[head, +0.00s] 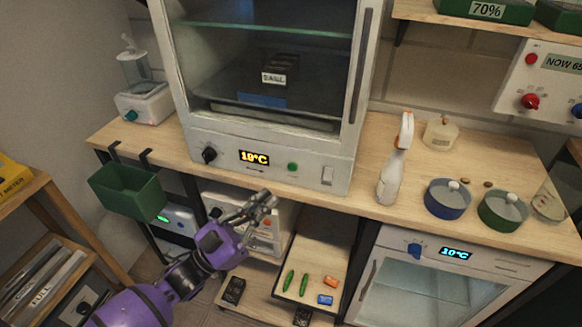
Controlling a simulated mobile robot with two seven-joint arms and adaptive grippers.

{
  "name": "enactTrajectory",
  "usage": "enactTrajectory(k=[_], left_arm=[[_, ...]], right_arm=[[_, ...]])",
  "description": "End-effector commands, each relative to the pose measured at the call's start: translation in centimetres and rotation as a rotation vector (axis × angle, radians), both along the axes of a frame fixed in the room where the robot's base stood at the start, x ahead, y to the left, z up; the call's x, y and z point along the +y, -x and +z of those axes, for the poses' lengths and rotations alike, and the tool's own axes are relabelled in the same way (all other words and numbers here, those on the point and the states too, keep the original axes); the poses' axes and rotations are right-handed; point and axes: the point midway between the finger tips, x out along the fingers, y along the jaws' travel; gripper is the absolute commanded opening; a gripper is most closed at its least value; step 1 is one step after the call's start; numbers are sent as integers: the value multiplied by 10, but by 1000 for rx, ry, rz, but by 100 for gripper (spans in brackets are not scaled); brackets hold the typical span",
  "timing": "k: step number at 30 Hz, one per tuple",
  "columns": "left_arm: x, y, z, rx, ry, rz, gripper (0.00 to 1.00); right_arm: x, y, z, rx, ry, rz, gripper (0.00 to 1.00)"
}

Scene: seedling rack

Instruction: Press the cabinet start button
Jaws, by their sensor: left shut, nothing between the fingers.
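The white cabinet (226,146) stands on the bench, with its glass door closed. Its lower front panel has a black knob (209,154), an orange-lit temperature display (254,157), a round green button (292,167) and a pale rocker switch (327,175). None of these carries a label I can read as start. My left gripper (268,197) is shut and empty, in front of the bench edge, below and a little left of the green button and apart from it in the picture. My right gripper is not in view.
A green bin (126,194) hangs from the bench front at left. A spray bottle (394,170), a blue pot (446,200) and a green pot (502,211) stand right of the cabinet. A second unit (398,242) with a blue knob sits under the bench.

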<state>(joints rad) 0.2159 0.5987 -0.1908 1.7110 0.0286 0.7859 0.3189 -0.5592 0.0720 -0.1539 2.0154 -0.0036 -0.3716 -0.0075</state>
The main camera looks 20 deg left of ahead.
Motion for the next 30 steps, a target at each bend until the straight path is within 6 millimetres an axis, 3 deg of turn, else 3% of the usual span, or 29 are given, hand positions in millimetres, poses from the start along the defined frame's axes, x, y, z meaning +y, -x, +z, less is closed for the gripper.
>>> enactTrajectory(k=[8, 22, 30], left_arm=[[-1, -6, -1, -1, -1, 0, 0], [-3, -67, -3, 2, -1, 1, 0], [-3, -86, -1, 1, -1, 2, 0]], right_arm=[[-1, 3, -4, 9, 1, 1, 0], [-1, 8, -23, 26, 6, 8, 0], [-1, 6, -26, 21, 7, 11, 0]])
